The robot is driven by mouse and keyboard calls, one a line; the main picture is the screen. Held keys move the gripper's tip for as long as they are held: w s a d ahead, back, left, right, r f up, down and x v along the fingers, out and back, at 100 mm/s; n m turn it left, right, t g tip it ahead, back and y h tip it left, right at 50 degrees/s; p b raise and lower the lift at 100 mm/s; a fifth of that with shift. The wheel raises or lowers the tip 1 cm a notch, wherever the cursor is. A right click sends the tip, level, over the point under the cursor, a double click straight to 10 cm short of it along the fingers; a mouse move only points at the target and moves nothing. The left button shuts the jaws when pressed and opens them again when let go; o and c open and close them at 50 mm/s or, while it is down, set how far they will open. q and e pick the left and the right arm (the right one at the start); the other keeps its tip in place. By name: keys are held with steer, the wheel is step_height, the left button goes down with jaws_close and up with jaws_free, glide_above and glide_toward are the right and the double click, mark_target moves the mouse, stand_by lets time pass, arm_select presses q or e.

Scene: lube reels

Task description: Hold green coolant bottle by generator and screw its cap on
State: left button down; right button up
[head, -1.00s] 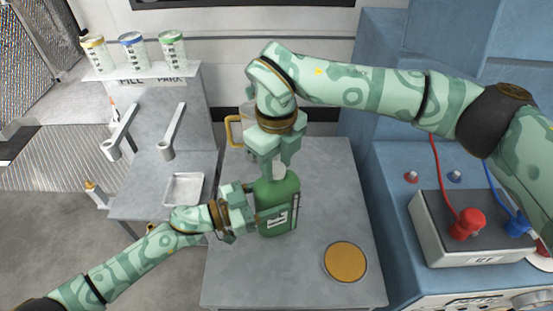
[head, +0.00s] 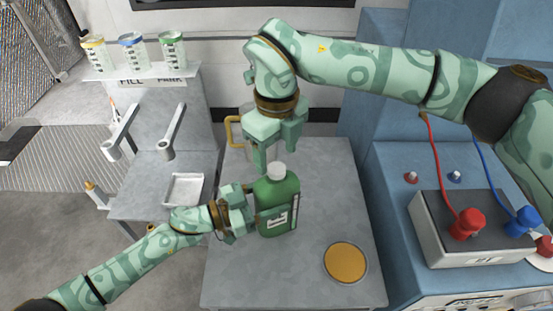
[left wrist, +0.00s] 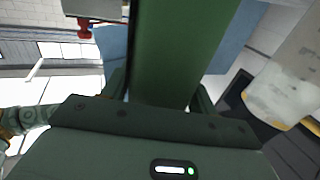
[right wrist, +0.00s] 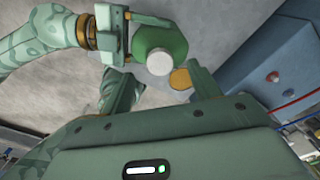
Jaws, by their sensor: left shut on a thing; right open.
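The green coolant bottle (head: 277,206) stands upright on the grey table. Its white cap (head: 277,171) sits on top of its neck; how tightly it is seated I cannot tell. My left gripper (head: 255,217) is shut on the bottle's side from the left. In the left wrist view the bottle (left wrist: 178,50) fills the space between the fingers. My right gripper (head: 273,158) is open and empty above and slightly behind the cap. In the right wrist view the cap (right wrist: 159,61) and bottle (right wrist: 150,32) lie beyond the open fingertips.
An orange round disc (head: 345,262) lies on the grey table (head: 330,205) right of the bottle. A grey box with red and blue clamps (head: 470,245) is right.

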step_height(320, 180, up, 9)
steer(key=shift+f, duration=0.15)
arm_select(q)
steer(key=shift+c, duration=1.8)
jaws_free()
steer(key=shift+a, duration=0.1)
steer(key=v, duration=1.6)
steer(key=shift+p, duration=0.4)
arm_select(e)
steer(key=shift+r, duration=0.45)
arm_select(q)
steer(key=shift+f, duration=0.1)
steer(key=shift+s+a, duration=0.1)
